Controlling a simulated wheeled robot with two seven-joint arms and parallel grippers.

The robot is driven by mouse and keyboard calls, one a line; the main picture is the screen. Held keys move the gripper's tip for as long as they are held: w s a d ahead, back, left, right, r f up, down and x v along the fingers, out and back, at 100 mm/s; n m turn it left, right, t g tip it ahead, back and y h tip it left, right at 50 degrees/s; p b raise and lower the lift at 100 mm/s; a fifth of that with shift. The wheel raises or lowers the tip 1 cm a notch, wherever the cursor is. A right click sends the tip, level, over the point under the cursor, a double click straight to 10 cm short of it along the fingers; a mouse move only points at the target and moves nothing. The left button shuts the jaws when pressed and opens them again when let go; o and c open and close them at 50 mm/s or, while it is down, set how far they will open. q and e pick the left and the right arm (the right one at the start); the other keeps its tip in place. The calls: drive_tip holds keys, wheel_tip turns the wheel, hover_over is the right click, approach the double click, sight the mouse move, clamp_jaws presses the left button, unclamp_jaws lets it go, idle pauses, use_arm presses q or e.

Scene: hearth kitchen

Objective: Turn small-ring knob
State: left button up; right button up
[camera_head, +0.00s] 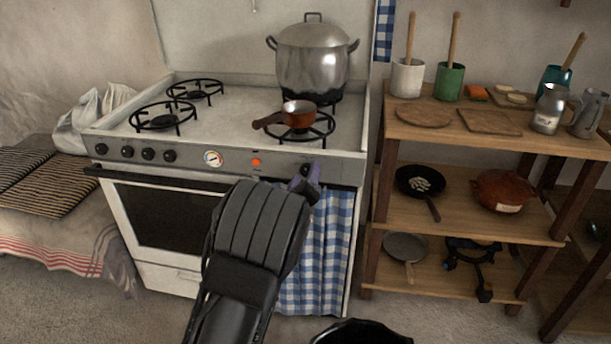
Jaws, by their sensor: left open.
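The white stove (220,112) has a grey front panel with several black knobs (148,155) at the left and a single dark knob (306,169) near its right end. No label shows which one is the small-ring knob. My left gripper (314,173) is open at the right-end knob, with its purplish fingers beside or around it. My arm and hand hide part of the panel's lower edge and the oven door. I cannot tell whether the fingers touch the knob.
A small copper pan (299,114) sits on the front right burner, its handle pointing left. A large steel pot (313,60) stands behind it. A blue checked curtain (325,250) hangs below the panel. A wooden shelf (460,130) stands close at the right.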

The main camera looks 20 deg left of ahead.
use_arm(q)
drive_tip(key=v, duration=0.7)
drive_tip(key=shift+p, duration=0.35)
drive_tip(key=shift+s, duration=0.1)
